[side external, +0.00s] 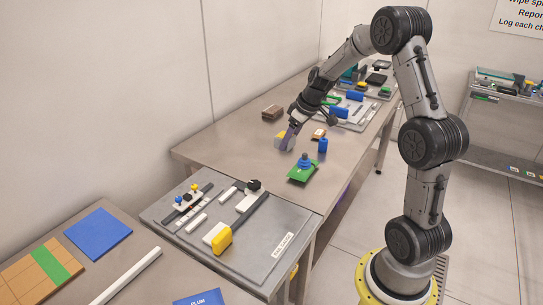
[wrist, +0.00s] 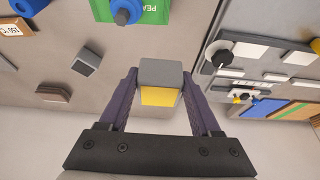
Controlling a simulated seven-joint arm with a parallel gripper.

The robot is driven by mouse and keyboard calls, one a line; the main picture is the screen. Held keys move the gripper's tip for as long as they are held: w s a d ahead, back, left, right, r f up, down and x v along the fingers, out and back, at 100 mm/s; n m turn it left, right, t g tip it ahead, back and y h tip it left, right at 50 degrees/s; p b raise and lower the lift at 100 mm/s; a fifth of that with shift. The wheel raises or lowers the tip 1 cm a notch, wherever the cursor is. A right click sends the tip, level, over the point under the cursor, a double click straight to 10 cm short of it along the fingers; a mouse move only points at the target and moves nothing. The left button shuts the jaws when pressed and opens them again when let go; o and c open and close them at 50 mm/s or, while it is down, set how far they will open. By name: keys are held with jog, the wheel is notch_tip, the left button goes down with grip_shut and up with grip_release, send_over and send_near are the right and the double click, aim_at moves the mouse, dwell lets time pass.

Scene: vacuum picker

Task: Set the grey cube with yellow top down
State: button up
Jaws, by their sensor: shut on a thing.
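The grey cube with yellow top (wrist: 158,84) is between the two purple fingers of my gripper (wrist: 161,88) in the wrist view. Its yellow face and a grey side show there. In the side external view the cube (side external: 279,142) shows pale at the fingertips of my gripper (side external: 287,140), low over the bare metal table (side external: 225,150). The gripper is shut on it. I cannot tell whether the cube's underside touches the table.
A green plate with a blue knob (side external: 304,168) and a blue cylinder (side external: 323,146) lie to the right. A brown block (side external: 272,112) is behind. A grey panel with switches (side external: 270,245) is nearer the camera. The table left of the cube is clear.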

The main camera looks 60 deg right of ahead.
jog(key=w+d+f, duration=0.3)
jog(key=w, duration=0.2)
send_near(269, 160)
jog(key=shift+w+a+f, duration=0.15)
jog(key=shift+w+f, duration=0.6)
jog(key=shift+f, duration=0.05)
jog(key=shift+w+f, duration=0.25)
jog(key=shift+f, duration=0.1)
jog(key=shift+d+f, duration=0.2)
jog(key=shift+f, duration=1.4)
jog(key=shift+f, duration=0.1)
jog(key=o, duration=1.4)
jog(key=shift+f, duration=0.1)
